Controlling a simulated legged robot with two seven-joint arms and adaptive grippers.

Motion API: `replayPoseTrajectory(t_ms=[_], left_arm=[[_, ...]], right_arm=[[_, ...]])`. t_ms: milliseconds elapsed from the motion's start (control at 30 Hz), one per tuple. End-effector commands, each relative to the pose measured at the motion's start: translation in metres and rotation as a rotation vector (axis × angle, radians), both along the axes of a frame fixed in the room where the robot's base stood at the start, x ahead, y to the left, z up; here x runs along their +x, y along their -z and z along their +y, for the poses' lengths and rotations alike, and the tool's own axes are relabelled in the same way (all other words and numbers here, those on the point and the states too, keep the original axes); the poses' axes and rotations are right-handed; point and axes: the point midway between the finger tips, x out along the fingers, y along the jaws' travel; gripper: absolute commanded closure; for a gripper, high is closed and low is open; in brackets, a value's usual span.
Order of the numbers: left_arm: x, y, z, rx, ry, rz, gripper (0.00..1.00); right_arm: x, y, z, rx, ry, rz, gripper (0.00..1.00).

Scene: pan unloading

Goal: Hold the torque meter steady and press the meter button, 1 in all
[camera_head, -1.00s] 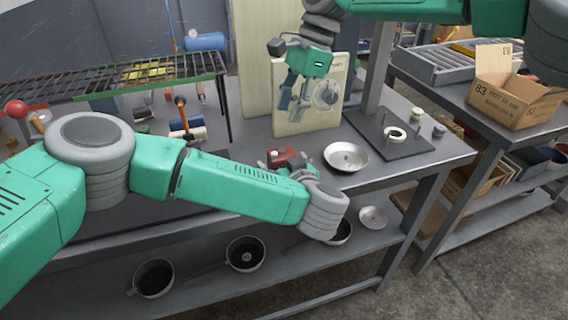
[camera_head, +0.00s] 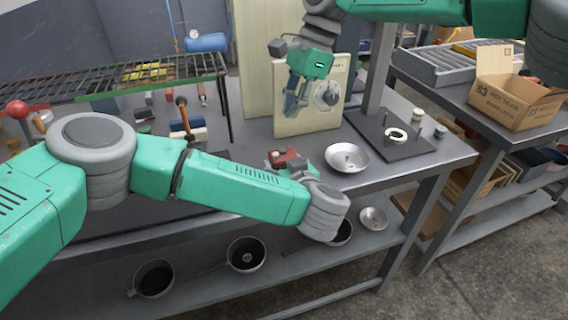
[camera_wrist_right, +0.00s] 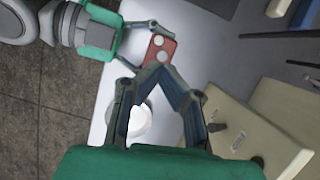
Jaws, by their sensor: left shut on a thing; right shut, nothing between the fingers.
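The torque meter (camera_head: 286,156) is a small red box at the front of the bench, left of a metal pan. In the right wrist view, the red meter (camera_wrist_right: 161,49) shows two pale round spots; I cannot tell which is the button. My left gripper (camera_wrist_right: 149,41) is shut on the meter, reaching it from the left in that view. In the head view its fingers are mostly hidden. My right gripper (camera_head: 290,115) is shut and empty, pointing down in front of a beige panel. In the wrist view its tips (camera_wrist_right: 160,70) appear just below the meter, apparently apart from it.
A beige panel (camera_head: 294,120) with a round dial stands behind the right gripper. A shallow metal pan (camera_head: 347,157) sits on the bench. A dark plate (camera_head: 385,150) with a post and pale ring is farther right. A wire rack (camera_head: 90,85) spans the left.

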Motion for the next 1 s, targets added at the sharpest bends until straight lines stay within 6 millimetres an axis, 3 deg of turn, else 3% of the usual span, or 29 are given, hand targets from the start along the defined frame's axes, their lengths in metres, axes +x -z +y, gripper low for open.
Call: replayPoseTrajectory(t_ms=[733, 1000], left_arm=[[0.000, 0.000, 0.000, 0.000, 0.001, 0.000, 0.86], [0.000, 0.000, 0.000, 0.000, 0.000, 0.000, 0.86]], right_arm=[[0.000, 0.000, 0.001, 0.004, 0.004, -0.011, 1.00], [0.003, -0.001, 0.018, 0.099, 0.085, -0.175, 1.00]])
